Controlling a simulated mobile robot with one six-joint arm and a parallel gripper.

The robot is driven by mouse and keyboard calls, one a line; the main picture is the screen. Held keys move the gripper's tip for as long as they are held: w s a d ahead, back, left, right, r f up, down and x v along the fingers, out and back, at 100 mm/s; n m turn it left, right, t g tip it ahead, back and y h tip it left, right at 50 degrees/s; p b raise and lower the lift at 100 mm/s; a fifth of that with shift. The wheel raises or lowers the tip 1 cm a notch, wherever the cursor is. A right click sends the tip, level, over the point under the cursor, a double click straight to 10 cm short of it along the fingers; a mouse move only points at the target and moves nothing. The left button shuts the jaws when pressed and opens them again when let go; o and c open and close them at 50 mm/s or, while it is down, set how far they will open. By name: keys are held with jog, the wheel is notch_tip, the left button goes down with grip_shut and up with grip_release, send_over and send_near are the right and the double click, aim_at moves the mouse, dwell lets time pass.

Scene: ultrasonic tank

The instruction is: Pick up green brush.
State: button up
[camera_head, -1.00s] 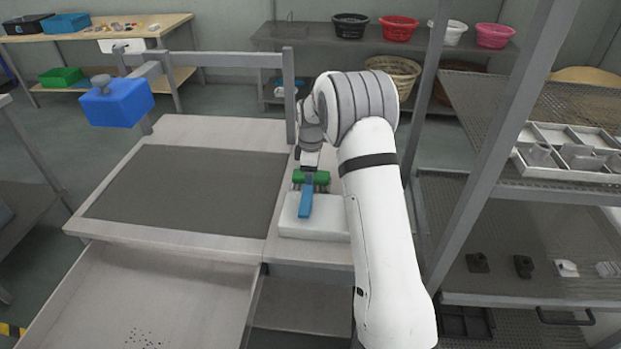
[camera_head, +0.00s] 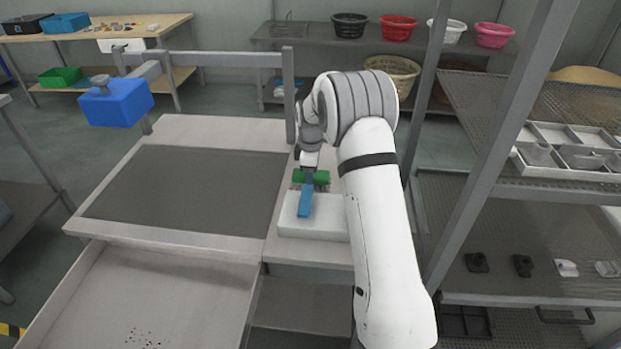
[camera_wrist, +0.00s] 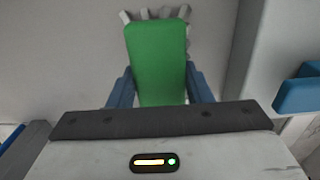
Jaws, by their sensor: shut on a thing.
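The green brush (camera_wrist: 158,58) lies between the two blue fingers of my gripper (camera_wrist: 160,84) in the wrist view. The fingers are shut on it, one at each side. Pale bristles show at its far end, and its near end is hidden behind the gripper body. In the head view, the green brush (camera_head: 318,178) shows at the far edge of the white block, partly covered by my gripper (camera_head: 309,178). I cannot tell whether it touches the surface below.
A blue object (camera_head: 305,206) lies on the white block (camera_head: 325,222) close to my gripper. A dark mat (camera_head: 190,195) covers the worktop on the left, and it is clear. A blue box (camera_head: 116,103) is on a grey bar. Metal shelves (camera_head: 530,190) stand at the right.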

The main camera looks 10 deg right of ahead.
jog(key=shift+r, duration=0.1)
notch_tip(320, 180, up, 10)
jog(key=shift+f+b, duration=0.1)
jog(key=shift+b, duration=0.35)
